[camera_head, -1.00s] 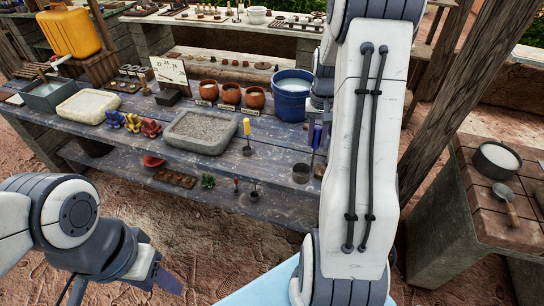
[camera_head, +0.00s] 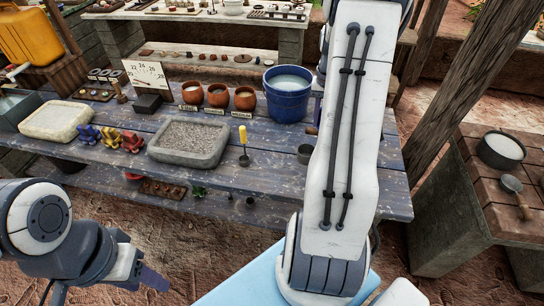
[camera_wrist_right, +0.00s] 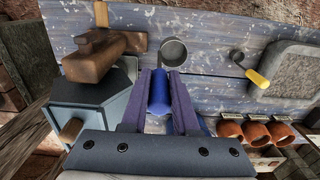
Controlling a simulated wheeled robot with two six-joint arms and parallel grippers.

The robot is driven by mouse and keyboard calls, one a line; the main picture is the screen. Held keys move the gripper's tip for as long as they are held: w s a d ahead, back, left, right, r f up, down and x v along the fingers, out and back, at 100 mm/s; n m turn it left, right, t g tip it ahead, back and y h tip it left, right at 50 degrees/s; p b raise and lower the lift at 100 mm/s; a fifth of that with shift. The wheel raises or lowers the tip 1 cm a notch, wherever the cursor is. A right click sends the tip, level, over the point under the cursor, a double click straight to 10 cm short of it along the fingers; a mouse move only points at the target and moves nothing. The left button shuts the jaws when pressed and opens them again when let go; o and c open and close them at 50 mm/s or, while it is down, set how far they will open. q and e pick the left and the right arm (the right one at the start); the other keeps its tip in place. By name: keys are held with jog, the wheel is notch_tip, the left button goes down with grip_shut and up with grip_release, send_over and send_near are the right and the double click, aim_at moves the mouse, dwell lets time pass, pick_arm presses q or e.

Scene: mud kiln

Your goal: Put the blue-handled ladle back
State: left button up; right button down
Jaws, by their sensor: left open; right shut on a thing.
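The blue-handled ladle shows in the right wrist view, with its blue handle (camera_wrist_right: 160,92) between the purple fingers of my right gripper (camera_wrist_right: 160,82), which is shut on it. Its round metal bowl (camera_wrist_right: 174,51) points ahead over the blue-grey bench (camera_wrist_right: 215,45). In the head view the bowl (camera_head: 305,153) shows just left of my right arm, which hides the handle and right gripper. I cannot tell whether the bowl touches the bench. A yellow-handled ladle (camera_head: 243,147) is to its left. My left gripper (camera_head: 152,281) is open and empty, low at the left, in front of the bench.
A blue bucket (camera_head: 287,100) stands behind the ladle bowl. Several brown pots (camera_head: 218,96) with labels and a stone tray (camera_head: 188,142) are to the left. In the wrist view a wooden mallet (camera_wrist_right: 95,58) lies near a grey-blue box (camera_wrist_right: 85,118). A side table (camera_head: 445,205) stands right.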

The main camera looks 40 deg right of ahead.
jog(key=w+a+f+p, duration=0.5)
jog(key=w+f, duration=0.5)
jog(key=shift+w+f+p, duration=0.25)
jog(key=shift+p, duration=0.15)
jog(key=shift+f, duration=0.2)
jog(key=c, duration=0.7)
grip_release()
